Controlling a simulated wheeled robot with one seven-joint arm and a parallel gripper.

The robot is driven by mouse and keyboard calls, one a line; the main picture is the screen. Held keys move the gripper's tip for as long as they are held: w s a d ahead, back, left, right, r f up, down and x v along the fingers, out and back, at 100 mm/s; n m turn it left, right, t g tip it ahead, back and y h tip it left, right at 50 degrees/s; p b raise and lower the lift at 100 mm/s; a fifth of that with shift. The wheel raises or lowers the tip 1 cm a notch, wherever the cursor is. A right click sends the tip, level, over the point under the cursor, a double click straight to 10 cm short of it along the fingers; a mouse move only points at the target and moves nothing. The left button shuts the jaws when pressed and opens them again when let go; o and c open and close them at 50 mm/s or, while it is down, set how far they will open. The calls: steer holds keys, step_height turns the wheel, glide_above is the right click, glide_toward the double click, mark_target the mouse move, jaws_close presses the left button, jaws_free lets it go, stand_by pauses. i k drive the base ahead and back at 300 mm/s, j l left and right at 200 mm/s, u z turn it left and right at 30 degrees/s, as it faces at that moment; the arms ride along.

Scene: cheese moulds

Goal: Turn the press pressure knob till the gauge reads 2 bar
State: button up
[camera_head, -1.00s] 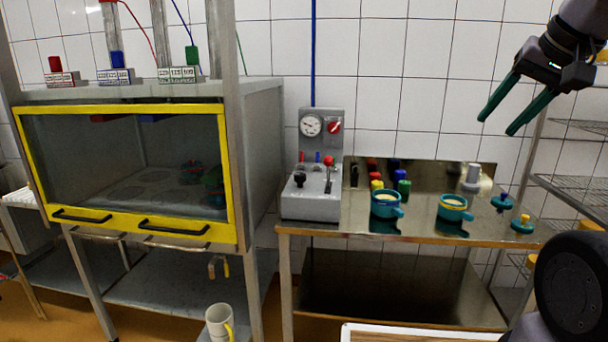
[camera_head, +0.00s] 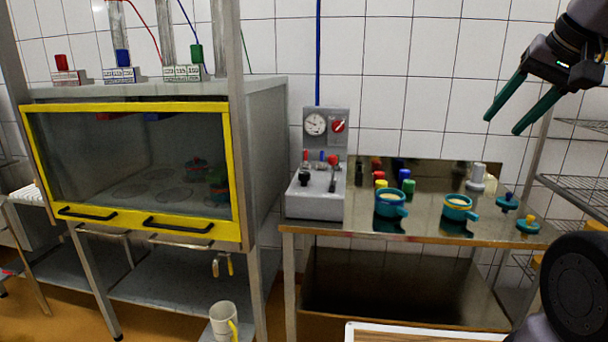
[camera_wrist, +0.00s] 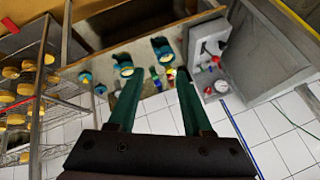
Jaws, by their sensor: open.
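The grey control unit (camera_head: 313,204) stands at the left end of the steel table, with a round white gauge (camera_head: 316,124) and a red knob (camera_head: 338,126) side by side on its upright panel. The gauge needle is too small to read. Small red and blue parts and a black knob (camera_head: 305,175) sit lower on the unit. My gripper (camera_head: 503,124) is open and empty, up at the right, well apart from the unit. In the wrist view my gripper (camera_wrist: 148,85) spreads its two green fingers over the table, and the unit (camera_wrist: 207,45) shows to their right.
The steel table (camera_head: 440,238) holds two teal moulds (camera_head: 390,204), coloured cylinders (camera_head: 408,187) and teal lids (camera_head: 507,202). A yellow-framed press cabinet (camera_head: 130,165) stands left of the unit. A wire rack (camera_head: 575,193) is at the right, and a mug (camera_head: 222,322) stands low in front.

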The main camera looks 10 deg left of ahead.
mark_target(303, 176)
steer(key=i+j, duration=0.35)
steer(key=i, duration=0.2)
steer(key=i+j, duration=0.4)
steer(key=i, duration=0.15)
steer(key=u, duration=0.05)
